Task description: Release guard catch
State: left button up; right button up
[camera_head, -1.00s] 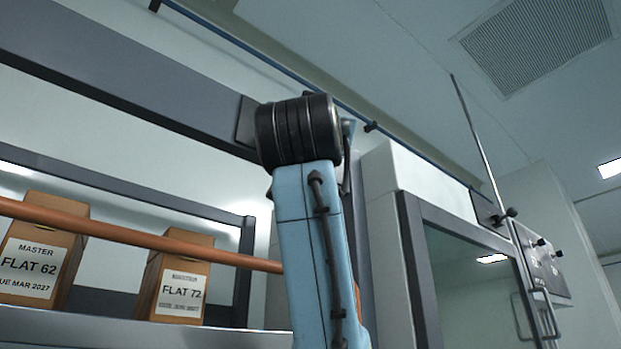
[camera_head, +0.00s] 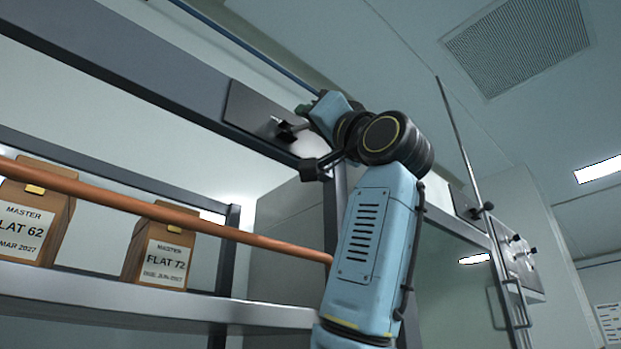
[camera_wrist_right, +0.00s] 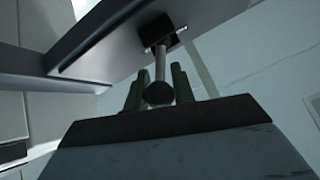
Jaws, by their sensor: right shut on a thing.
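The guard catch appears to be the small dark lever (camera_head: 285,128) on a grey plate (camera_head: 250,112) on the overhead beam. In the right wrist view it is a pale rod with a dark round knob (camera_wrist_right: 158,94), hanging from a black block (camera_wrist_right: 153,27). My right gripper (camera_head: 304,110) is up at the plate, partly hidden by its own wrist. In the right wrist view its green fingers (camera_wrist_right: 160,83) stand on either side of the knob and are shut on the lever. My left gripper is in neither view.
An orange bar (camera_head: 150,208) crosses in front of a shelf (camera_head: 130,297) holding boxes labelled FLAT 62 (camera_head: 32,215) and FLAT 72 (camera_head: 160,250). The grey beam (camera_head: 130,68) runs above. A glass-fronted cabinet (camera_head: 450,275) stands close at right.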

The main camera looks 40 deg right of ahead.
jog(key=shift+d+n+y, duration=0.15)
jog(key=shift+n+y, duration=0.35)
jog(key=shift+y, duration=0.7)
jog(key=o, duration=1)
jog(key=shift+w, duration=0.1)
jog(key=shift+f, duration=0.1)
jog(key=shift+r+b+v, duration=0.2)
jog(key=shift+b+v, duration=3.2)
jog(key=shift+v, duration=3.25)
jog(key=shift+d+r, duration=0.1)
jog(key=shift+d, duration=0.1)
